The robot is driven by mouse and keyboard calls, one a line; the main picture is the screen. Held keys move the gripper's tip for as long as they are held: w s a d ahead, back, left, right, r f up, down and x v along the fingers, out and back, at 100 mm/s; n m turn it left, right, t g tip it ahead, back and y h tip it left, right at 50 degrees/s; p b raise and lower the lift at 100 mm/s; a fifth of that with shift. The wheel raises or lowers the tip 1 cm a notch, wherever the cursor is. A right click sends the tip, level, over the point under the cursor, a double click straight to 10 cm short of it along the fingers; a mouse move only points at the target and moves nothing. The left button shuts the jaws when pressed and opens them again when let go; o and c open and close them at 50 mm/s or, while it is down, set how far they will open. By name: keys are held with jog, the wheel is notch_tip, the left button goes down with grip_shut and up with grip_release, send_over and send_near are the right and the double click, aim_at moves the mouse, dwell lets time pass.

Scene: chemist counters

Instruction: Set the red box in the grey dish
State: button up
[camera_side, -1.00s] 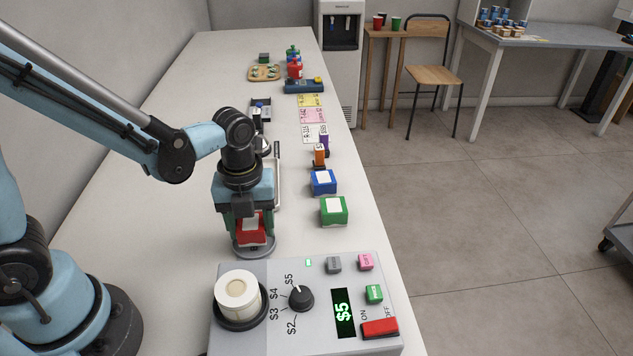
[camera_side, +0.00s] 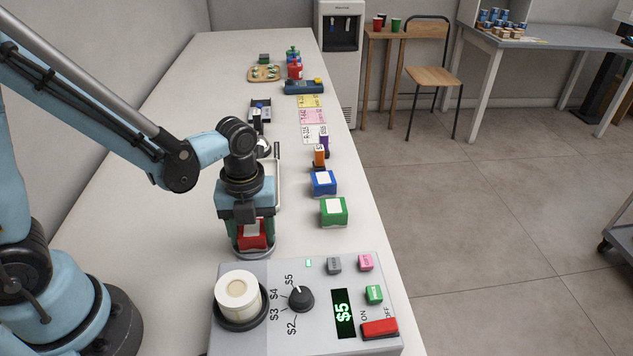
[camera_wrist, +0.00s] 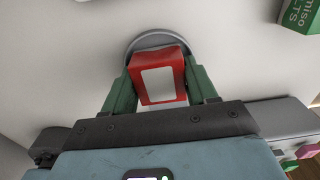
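The red box (camera_side: 252,236) with a white label is between the green fingers of my gripper (camera_side: 251,238). In the wrist view, the red box (camera_wrist: 158,82) has a finger against each side, so my gripper (camera_wrist: 160,88) is shut on it. The grey dish (camera_side: 254,256) is round and lies on the counter right under the box and fingers. In the wrist view, the rim of the grey dish (camera_wrist: 152,38) shows beyond the box; the rest is hidden. I cannot tell whether the box's underside touches the dish.
A grey control panel (camera_side: 283,268) with knob, buttons and a white cylinder (camera_side: 237,294) stands close in front. A green box (camera_side: 334,212) and a blue box (camera_side: 323,183) sit to the right. The counter to the left is clear.

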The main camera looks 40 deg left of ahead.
aim_at(249, 228)
jog(key=o, duration=0.4)
jog(key=shift+f, duration=0.4)
jog(key=shift+o, duration=0.2)
notch_tip(249, 228, up, 13)
jog(key=a+n+t, duration=0.1)
jog(key=n+t, duration=0.1)
jog(key=n, duration=0.7)
jog(key=a+n+t, duration=0.2)
jog(key=n, duration=0.7)
jog(key=s+a+n+t, duration=0.1)
jog(key=n+t, duration=0.2)
jog(key=n, duration=0.6)
jog(key=shift+a+r, duration=0.35)
